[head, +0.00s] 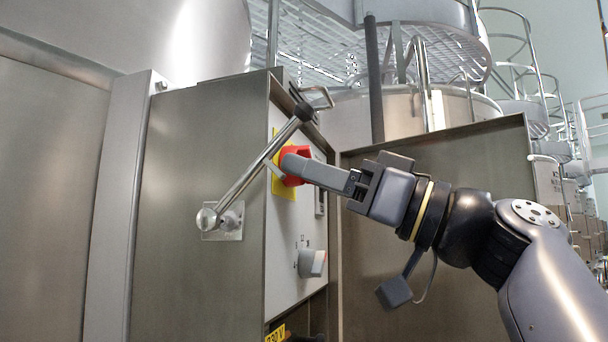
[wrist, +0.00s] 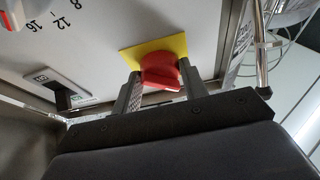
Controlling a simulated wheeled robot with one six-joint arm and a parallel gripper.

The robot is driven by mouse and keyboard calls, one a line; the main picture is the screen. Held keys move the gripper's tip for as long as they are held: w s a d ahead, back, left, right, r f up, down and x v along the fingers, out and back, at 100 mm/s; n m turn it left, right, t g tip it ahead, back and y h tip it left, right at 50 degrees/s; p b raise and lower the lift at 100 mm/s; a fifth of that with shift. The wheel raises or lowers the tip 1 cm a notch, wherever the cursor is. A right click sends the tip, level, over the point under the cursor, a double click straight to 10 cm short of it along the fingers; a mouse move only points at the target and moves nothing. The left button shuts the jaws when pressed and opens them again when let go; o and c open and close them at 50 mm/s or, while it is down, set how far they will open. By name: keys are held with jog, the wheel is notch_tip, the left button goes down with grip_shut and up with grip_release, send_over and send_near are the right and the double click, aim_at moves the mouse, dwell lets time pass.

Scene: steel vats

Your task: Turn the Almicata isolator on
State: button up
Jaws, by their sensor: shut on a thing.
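The isolator is a red rotary knob (head: 295,165) on a yellow plate (head: 283,190), on the pale panel inside an open steel cabinet. My gripper (head: 296,168) reaches in from the right in the head view and is shut on the red knob. The wrist view shows the knob (wrist: 160,72) between the two fingers (wrist: 160,88), with the yellow plate (wrist: 130,54) behind it. The fingers hide part of the knob in both views. I cannot read any on or off marking or an Almicata label.
A lever handle (head: 252,165) slants in front of the panel, close to the knob. A grey rotary knob (head: 312,263) sits lower on the panel. The open cabinet door (head: 435,165) stands behind my arm. Steel vats (head: 455,105) and railings fill the background.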

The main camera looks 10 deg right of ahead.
jog(key=shift+c, duration=1)
jog(key=shift+m, duration=0.4)
jog(key=shift+s+a+r+m+t+h+p, duration=0.15)
jog(key=shift+m+t+h+p, duration=0.8)
jog(key=shift+m, duration=2.6)
jog(key=shift+s+r+m+t+h+p, duration=0.2)
jog(key=shift+m+h, duration=1.5)
jog(key=shift+m, duration=1.9)
jog(key=shift+s+a+r+m+t+h+p, duration=0.1)
jog(key=shift+r+m+t+h+p, duration=0.3)
jog(key=shift+m+h, duration=2.05)
jog(key=shift+f+m+y, duration=0.15)
jog(key=shift+m+y, duration=0.85)
jog(key=shift+m, duration=0.2)
jog(key=o, duration=1)
